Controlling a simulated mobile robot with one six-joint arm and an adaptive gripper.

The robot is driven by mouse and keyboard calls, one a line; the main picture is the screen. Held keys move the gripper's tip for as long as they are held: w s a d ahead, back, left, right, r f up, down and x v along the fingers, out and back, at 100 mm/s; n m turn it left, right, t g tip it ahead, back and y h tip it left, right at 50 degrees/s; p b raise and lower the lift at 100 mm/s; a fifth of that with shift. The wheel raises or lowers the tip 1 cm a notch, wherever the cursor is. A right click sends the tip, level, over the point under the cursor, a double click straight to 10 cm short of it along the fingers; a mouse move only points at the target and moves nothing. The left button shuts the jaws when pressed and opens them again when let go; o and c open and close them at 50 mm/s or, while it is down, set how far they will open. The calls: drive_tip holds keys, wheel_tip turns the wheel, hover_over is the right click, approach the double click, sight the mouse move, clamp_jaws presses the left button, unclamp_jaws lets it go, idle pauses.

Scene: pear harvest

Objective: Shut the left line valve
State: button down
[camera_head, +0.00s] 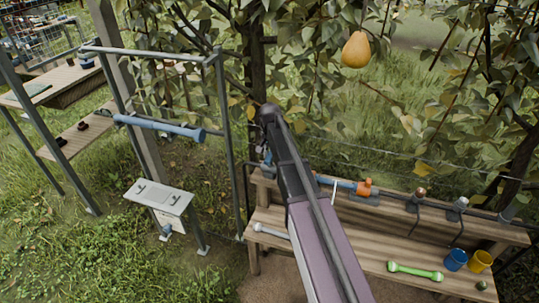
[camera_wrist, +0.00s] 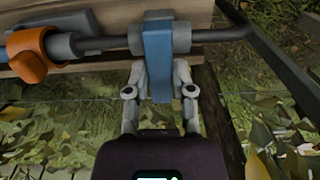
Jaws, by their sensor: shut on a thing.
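A valve with a blue lever (camera_wrist: 157,62) sits on a dark pipe (camera_wrist: 215,35) in the wrist view. The lever stands across the pipe. My gripper (camera_wrist: 160,88) has one grey finger on each side of the lever and is shut on it. In the head view a bit of blue (camera_head: 267,156) shows just left of my arm, which hides most of the valve and my gripper. An orange fitting (camera_wrist: 30,52) sits further left on the pipe in the wrist view; an orange fitting with a blue bar (camera_head: 364,187) shows right of my arm in the head view.
A wooden bench (camera_head: 375,255) carries a green wrench-like tool (camera_head: 415,272), a blue cup (camera_head: 455,260) and a yellow cup (camera_head: 480,262). A metal frame with a blue roller (camera_head: 160,127) stands at left. A pear (camera_head: 356,50) hangs above. Branches and leaves crowd behind the pipe.

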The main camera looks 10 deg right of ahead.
drive_tip(key=shift+c, duration=2.4)
unclamp_jaws()
drive_tip(key=shift+n, duration=0.6)
